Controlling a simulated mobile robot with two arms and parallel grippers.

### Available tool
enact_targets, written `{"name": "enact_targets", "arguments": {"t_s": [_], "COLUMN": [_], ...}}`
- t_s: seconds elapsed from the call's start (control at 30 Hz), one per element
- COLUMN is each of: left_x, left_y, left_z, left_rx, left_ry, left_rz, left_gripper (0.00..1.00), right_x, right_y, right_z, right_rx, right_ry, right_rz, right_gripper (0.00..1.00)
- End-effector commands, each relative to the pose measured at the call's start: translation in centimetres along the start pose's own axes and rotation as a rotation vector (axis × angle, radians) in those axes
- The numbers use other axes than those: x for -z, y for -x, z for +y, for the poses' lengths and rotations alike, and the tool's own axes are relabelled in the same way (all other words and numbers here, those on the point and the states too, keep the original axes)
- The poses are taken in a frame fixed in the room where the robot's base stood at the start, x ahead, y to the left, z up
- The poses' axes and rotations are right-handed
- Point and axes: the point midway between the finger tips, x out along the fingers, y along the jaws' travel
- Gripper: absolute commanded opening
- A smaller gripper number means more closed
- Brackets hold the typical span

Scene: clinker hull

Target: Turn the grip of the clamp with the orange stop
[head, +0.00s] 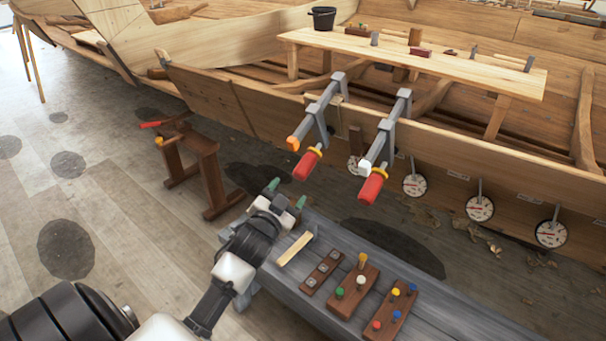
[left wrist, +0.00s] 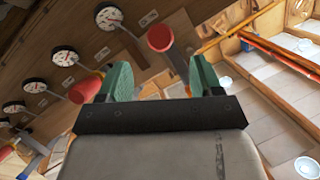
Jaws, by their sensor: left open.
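The clamp with the orange stop (head: 293,143) is the left one of two grey clamps on the hull plank. Its red grip (head: 307,165) hangs at the lower end, with a yellow collar above it. The other clamp has a white stop (head: 365,168) and its own red grip (head: 372,187). My left gripper (head: 287,193) is open and empty, below and a little left of the orange-stop clamp's grip, apart from it. In the left wrist view, a round red grip end (left wrist: 160,38) shows beyond the green fingers (left wrist: 160,78); another red grip (left wrist: 85,88) is partly behind the left finger. My right gripper is not seen.
A grey bench (head: 430,300) with peg blocks (head: 354,290) stands below my left gripper. A brown wooden trestle (head: 208,170) stands at left. Round dials (head: 480,208) hang along the hull. A plank table (head: 440,65) with tools lies behind the clamps.

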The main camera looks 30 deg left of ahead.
Motion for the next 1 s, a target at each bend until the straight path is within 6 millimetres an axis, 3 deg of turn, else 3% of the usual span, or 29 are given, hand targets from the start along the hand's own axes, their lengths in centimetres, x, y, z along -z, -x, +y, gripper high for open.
{"name": "enact_targets", "arguments": {"t_s": [0.2, 0.3, 0.6, 0.93, 1.0], "left_x": [0.1, 0.1, 0.0, 0.0, 0.0], "left_y": [-4.1, -6.0, -9.3, -9.6, -9.6], "left_z": [0.0, 0.0, 0.1, 0.1, 0.1], "left_rx": [0.002, 0.002, 0.001, 0.001, 0.001], "left_ry": [-0.002, -0.002, -0.004, -0.004, -0.004], "left_rz": [0.002, 0.002, 0.001, 0.001, 0.001], "left_gripper": [0.65, 0.65, 0.65, 0.65, 0.54], "right_x": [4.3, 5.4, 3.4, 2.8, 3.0], "right_y": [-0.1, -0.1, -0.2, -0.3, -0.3], "right_z": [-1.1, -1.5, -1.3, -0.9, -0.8], "right_rx": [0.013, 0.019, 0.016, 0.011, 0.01], "right_ry": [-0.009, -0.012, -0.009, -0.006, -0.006], "right_rz": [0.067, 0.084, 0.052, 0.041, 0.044], "right_gripper": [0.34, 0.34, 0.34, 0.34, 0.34]}}
